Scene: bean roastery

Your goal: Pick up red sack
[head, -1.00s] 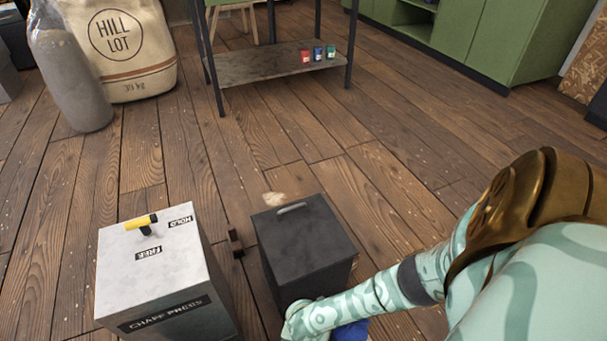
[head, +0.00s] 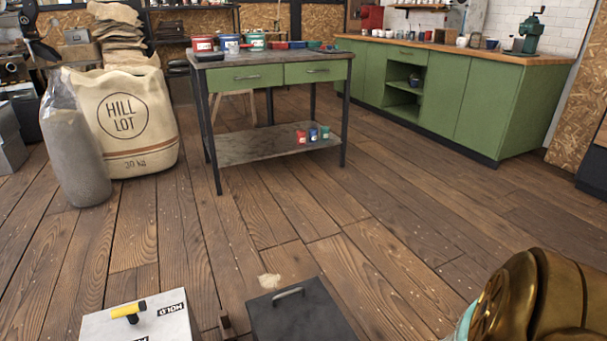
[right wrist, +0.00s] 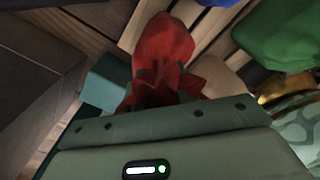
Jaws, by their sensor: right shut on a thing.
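The red sack (right wrist: 160,45) shows in the right wrist view, its gathered neck between the fingers of my right gripper (right wrist: 166,82). The gripper is shut on this neck, and the sack's fuller body extends beyond the fingers. Part of the neck is hidden by the gripper body. The head view shows neither the red sack nor my right gripper, only part of my right arm at the lower right. My left gripper is in neither view.
A green sack (right wrist: 280,38) and a blue one (right wrist: 250,4) lie close beside the red sack, with wooden slats (right wrist: 203,28) around. A dark bin (head: 300,317) and the grey-white chaff box (head: 140,324) stand in front. Open floor leads to the workbench (head: 268,57).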

